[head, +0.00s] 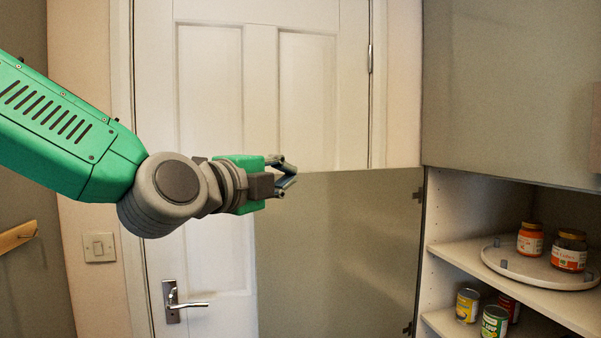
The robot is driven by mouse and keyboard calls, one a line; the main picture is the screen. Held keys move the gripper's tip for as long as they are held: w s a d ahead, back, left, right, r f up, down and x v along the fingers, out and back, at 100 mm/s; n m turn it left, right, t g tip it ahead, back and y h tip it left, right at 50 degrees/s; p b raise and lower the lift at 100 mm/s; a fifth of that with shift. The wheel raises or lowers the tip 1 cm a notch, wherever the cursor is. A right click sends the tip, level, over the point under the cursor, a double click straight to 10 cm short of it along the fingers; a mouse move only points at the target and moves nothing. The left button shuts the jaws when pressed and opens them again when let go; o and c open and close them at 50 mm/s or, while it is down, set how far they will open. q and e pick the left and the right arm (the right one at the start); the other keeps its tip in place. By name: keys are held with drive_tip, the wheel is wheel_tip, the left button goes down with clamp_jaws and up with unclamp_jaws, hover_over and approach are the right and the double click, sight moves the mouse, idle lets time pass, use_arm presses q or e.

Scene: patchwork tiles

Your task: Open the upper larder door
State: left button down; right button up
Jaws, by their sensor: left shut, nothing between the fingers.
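The upper larder door (515,85) is a flat grey-green panel at the top right, and it looks closed over the upper part of the larder. A brownish piece (597,115), perhaps its handle, is cut off at the right picture edge. My left gripper (287,173) is shut and empty. It is near the middle of the view, in front of the white room door and by the top edge of the open lower larder door (340,255). It is well left of the upper door, and I cannot tell whether it touches the lower one. My right gripper is not in view.
The open larder holds a round turntable (520,268) with two jars, and cans (467,305) on the shelf below. Behind my arm stands a white panelled door (205,270) with a metal handle (180,302). A light switch (99,247) is on the left wall.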

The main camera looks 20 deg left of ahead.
use_arm(q)
drive_tip(key=w+a+b, duration=0.2)
drive_tip(key=w+b, duration=0.1)
drive_tip(key=w, duration=0.8)
drive_tip(key=shift+f+b, duration=0.25)
drive_tip(key=shift+b, duration=0.15)
drive_tip(key=shift+w, duration=0.15)
drive_tip(key=shift+d, duration=0.2)
drive_tip(key=shift+a, duration=0.1)
idle(0.6)
